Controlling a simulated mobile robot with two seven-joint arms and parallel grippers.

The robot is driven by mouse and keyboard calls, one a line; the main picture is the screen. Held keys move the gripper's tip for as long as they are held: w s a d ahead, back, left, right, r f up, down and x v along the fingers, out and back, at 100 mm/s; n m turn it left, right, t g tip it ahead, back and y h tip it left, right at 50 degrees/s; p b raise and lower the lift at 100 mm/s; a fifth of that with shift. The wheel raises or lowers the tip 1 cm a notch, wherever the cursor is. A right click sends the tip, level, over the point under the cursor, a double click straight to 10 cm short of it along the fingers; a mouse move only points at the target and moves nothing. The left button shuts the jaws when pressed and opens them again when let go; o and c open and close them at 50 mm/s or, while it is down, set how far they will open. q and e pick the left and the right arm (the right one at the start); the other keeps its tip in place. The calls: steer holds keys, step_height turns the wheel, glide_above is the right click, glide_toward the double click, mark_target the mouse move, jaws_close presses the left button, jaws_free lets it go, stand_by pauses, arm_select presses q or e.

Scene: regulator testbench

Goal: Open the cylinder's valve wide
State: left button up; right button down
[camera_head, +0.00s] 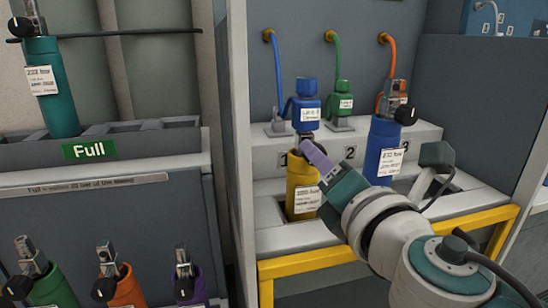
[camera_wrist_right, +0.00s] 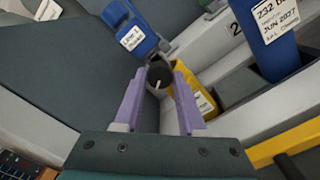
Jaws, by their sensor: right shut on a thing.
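A yellow cylinder (camera_head: 301,180) with a white label stands upright in the bench slot by number 1. A blue regulator (camera_head: 306,104) sits just above its top, and the wrist view shows that regulator (camera_wrist_right: 131,32) too. My right gripper (camera_head: 309,148), with purple fingers, reaches the cylinder's top from the right. In the wrist view its fingertips (camera_wrist_right: 160,70) are on either side of a dark round valve knob (camera_wrist_right: 158,78) with a pale mark, and they are shut on it. The fingers hide most of the valve in the head view. My left gripper is out of view.
A blue cylinder (camera_head: 381,140) with a black knob stands to the right, close to my right arm. A green regulator (camera_head: 344,97) hangs on the bench's back. A yellow rail (camera_head: 320,257) runs along the front. At left, a rack marked "Full" (camera_head: 90,150) holds a teal cylinder (camera_head: 53,95).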

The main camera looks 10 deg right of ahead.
stand_by(0.3)
steer(key=shift+c, duration=2.4)
jaws_free()
steer(key=s, duration=1)
steer(key=shift+d, duration=0.2)
steer(key=shift+r, duration=0.1)
